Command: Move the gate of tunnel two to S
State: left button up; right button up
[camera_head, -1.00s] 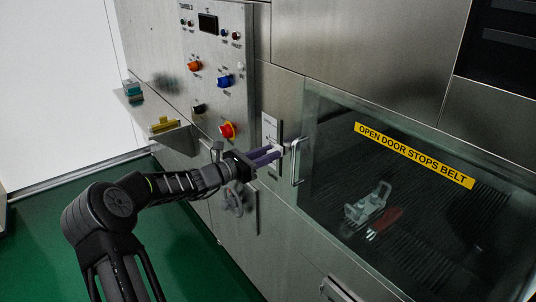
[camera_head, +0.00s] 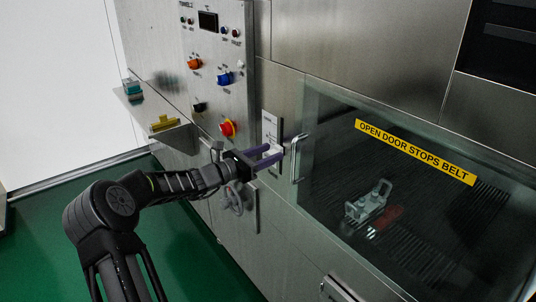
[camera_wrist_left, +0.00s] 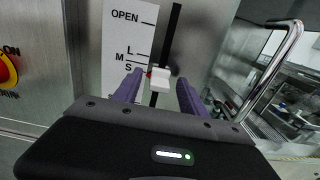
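The gate slider is a white knob (camera_wrist_left: 160,82) on a black vertical slot, beside a white label (camera_wrist_left: 125,45) marked OPEN, L, M and S. In the left wrist view the knob sits low in the slot, and a small red pointer beside it is close to the S mark. My left gripper (camera_wrist_left: 159,80) is open, its two purple fingers apart on either side of the knob. In the head view the left gripper (camera_head: 276,154) is at the slider, with the white knob (camera_head: 271,151) between its fingers. My right gripper is not in view.
A glass door with a yellow "OPEN DOOR STOPS BELT" sign (camera_head: 414,152) and a metal handle (camera_head: 296,160) is just right of the gripper. A control panel with a red knob (camera_head: 228,128) is left. A handwheel (camera_head: 233,198) is below.

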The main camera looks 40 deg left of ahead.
pick_arm(q)
jog(key=shift+s, duration=0.1)
jog(key=b+v, duration=0.2)
jog(key=v, duration=0.5)
jog(key=shift+s, duration=0.3)
jog(key=shift+a, duration=0.15)
jog(key=shift+c, duration=0.2)
